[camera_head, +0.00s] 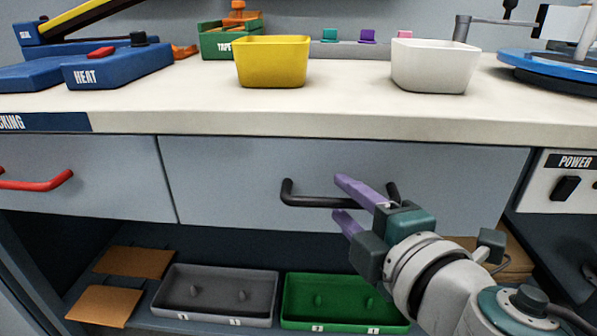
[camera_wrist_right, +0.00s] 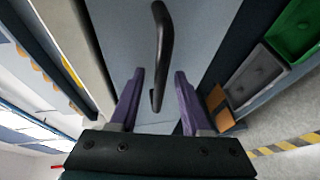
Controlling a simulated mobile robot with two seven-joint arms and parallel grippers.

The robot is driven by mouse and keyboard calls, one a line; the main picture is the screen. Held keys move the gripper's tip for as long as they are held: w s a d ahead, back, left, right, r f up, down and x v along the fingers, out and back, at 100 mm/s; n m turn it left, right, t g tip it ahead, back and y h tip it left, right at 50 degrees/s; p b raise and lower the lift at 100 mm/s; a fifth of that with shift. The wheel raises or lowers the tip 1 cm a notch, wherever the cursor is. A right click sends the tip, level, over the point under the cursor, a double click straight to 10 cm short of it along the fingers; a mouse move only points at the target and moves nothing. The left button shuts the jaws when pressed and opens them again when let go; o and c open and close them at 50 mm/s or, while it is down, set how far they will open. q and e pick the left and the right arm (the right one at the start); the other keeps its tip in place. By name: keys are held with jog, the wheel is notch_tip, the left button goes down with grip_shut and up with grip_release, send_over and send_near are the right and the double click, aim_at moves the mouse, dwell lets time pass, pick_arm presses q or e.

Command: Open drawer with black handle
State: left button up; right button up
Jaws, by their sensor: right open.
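The drawer (camera_head: 235,185) under the bench is grey and looks shut, its front level with the cabinet. Its black bar handle (camera_head: 308,200) runs level across the middle of the front. My right gripper (camera_head: 345,200) has purple fingers and is at the handle's right half, one finger above the bar and one below. In the right wrist view the two fingers (camera_wrist_right: 158,100) stand apart, with the black handle (camera_wrist_right: 160,45) running between and beyond them. I cannot tell whether either finger touches it. The right gripper is open. My left gripper is not in view.
Another drawer with a red handle (camera_head: 38,183) is at the left. A yellow bin (camera_head: 272,62) and a white bin (camera_head: 433,66) stand on the bench top. A grey tray (camera_head: 215,290) and a green tray (camera_head: 340,300) sit on the shelf below. A power panel (camera_head: 570,185) is at the right.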

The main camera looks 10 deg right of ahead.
jog(key=shift+w, duration=0.25)
grip_shut()
dwell(1.4)
